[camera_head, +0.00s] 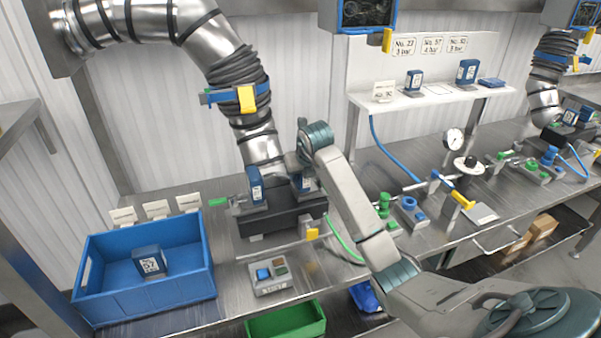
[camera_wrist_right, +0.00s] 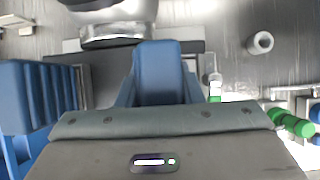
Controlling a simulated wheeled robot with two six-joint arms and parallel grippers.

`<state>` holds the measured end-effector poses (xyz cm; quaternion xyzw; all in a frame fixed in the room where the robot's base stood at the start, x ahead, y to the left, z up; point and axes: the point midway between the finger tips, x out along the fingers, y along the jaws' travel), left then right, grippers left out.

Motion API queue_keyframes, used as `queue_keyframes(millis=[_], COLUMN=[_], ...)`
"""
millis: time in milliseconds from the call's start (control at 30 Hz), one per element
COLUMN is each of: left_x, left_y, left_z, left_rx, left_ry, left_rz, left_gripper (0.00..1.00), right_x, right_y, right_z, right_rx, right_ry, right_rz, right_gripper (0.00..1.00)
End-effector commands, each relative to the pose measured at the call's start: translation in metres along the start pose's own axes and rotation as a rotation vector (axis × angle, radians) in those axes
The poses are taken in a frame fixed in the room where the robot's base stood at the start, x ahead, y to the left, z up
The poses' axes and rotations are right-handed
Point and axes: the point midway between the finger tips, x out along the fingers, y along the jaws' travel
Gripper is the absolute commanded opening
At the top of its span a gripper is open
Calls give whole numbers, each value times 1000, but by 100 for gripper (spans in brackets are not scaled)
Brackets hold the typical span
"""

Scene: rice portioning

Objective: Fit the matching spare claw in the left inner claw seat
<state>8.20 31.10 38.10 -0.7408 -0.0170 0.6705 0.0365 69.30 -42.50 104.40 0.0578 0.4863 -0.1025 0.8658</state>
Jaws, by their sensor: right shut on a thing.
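My right gripper (camera_head: 300,172) is over the right part of a dark gripper block (camera_head: 262,222), below a silver hose-like arm. It is shut on a blue claw (camera_head: 303,184), which also shows ahead of the gripper in the right wrist view (camera_wrist_right: 158,72). I cannot tell whether that claw touches its seat. Another blue claw with a white label (camera_head: 256,187) stands upright on the left part of the block. Spare claws stand on the white shelf (camera_head: 425,99): a left one (camera_head: 414,79), a right one (camera_head: 467,70) and a flat blue piece (camera_head: 491,83). My left gripper is out of view.
A blue crate (camera_head: 150,296) holds a labelled blue claw (camera_head: 149,262). A button box (camera_head: 271,277) stands before the block. A green bin (camera_head: 287,322) is below the front edge. A gauge (camera_head: 453,139), valves and a yellow-handled tool (camera_head: 462,200) stand right.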

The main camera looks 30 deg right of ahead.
Motion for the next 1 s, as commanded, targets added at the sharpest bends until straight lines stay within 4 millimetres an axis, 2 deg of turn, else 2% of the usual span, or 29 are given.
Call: queue_keyframes(millis=[333,367,467,500,700,800,1000], left_x=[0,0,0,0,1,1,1], left_y=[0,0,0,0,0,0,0], left_z=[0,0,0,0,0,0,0], left_rx=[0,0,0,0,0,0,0], left_ry=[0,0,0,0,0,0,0], left_rz=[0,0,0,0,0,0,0], left_gripper=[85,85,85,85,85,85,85], right_x=[0,0,0,0,2,2,1], right_y=[0,0,0,0,0,0,0], right_z=[0,0,0,0,-1,-1,-1], right_rx=[0,0,0,0,0,0,0], right_ry=[-3,-3,-2,-2,2,2,1], right_rz=[0,0,0,0,0,0,0], right_gripper=[0,35,55,58,60,80,80])
